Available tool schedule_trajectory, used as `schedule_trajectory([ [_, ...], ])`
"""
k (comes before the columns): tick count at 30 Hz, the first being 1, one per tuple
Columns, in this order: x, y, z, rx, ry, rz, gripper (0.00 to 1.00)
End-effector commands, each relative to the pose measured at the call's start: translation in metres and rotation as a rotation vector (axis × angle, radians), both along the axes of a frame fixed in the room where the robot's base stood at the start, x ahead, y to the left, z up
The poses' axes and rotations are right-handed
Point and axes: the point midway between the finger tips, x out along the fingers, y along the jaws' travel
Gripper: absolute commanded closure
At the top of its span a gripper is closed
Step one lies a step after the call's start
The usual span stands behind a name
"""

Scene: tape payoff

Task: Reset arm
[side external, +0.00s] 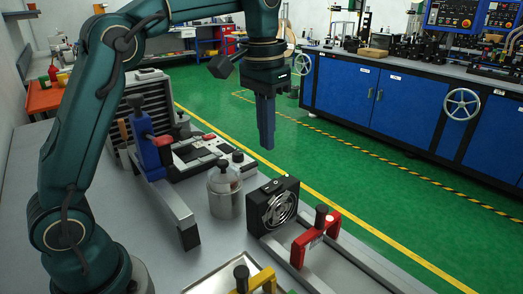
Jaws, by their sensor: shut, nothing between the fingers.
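My gripper (266,143) hangs from my green arm near the middle of the side external view. Its fingers point straight down, are shut together and hold nothing. It is in the air above the far edge of the grey bench (128,232), with green floor behind it. It appears apart from everything on the bench.
Below the gripper are a black fan unit (272,205), a metal canister (225,195) and a red clamp (316,237) on a rail. A blue clamp (147,150), slotted grey rack (167,96) and yellow clamp (254,282) stand nearby. Blue cabinets (345,80) line the back.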

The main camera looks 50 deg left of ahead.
Motion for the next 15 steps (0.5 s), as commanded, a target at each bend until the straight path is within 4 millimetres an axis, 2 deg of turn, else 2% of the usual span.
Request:
schedule_trajectory([
  [3, -0.022, -0.003, 0.024, 0.002, -0.056, -0.007, 1.0],
  [6, -0.044, -0.006, 0.037, 0.004, -0.108, -0.011, 1.0],
  [10, -0.072, -0.009, 0.043, 0.005, -0.175, -0.014, 1.0],
  [15, -0.108, -0.011, 0.036, 0.005, -0.263, -0.014, 1.0],
])
